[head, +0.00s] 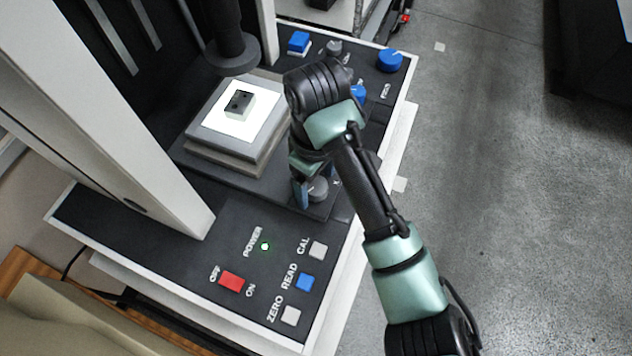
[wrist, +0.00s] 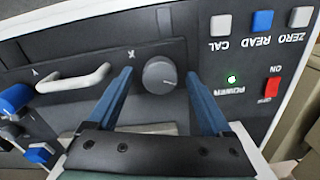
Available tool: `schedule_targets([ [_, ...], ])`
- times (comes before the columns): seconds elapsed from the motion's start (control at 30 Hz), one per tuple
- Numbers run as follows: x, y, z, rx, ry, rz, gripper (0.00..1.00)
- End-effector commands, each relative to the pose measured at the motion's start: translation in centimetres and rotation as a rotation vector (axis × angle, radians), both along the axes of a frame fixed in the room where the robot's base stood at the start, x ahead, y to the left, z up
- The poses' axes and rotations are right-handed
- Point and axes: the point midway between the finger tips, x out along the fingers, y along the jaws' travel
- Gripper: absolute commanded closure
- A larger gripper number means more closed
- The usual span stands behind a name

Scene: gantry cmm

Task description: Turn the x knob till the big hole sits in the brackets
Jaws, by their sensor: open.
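The x knob (wrist: 160,75) is a round dark grey dial with a light pointer line, beside an X mark on the black panel. It also shows in the head view (head: 318,188), partly behind my gripper. My gripper (wrist: 161,72) is open, with one blue finger on each side of the knob. Gaps show between the fingers and the knob. In the head view, a small grey block (head: 240,104) with dark holes sits on the bright white square of the stage (head: 203,125), below the black column head (head: 232,52). I cannot make out the brackets in either view.
The panel's near end has a red power switch (head: 231,281), a green lamp (head: 264,246) and CAL, READ (head: 305,281) and ZERO buttons. A pale handle (wrist: 75,80) stands beside the x knob. Blue knobs (head: 390,60) are at the far end.

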Motion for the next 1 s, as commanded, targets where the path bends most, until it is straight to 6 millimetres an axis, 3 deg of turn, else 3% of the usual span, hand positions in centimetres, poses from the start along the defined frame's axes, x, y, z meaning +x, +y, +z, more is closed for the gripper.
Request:
schedule_targets([
  [0.37, -0.02, 0.02, -0.59, -0.001, 0.001, 0.000, 0.16],
  [0.83, -0.01, 0.02, -0.55, 0.000, 0.000, 0.000, 1.00],
  [1.0, -0.02, 0.04, -0.49, 0.000, 0.000, -0.007, 1.00],
])
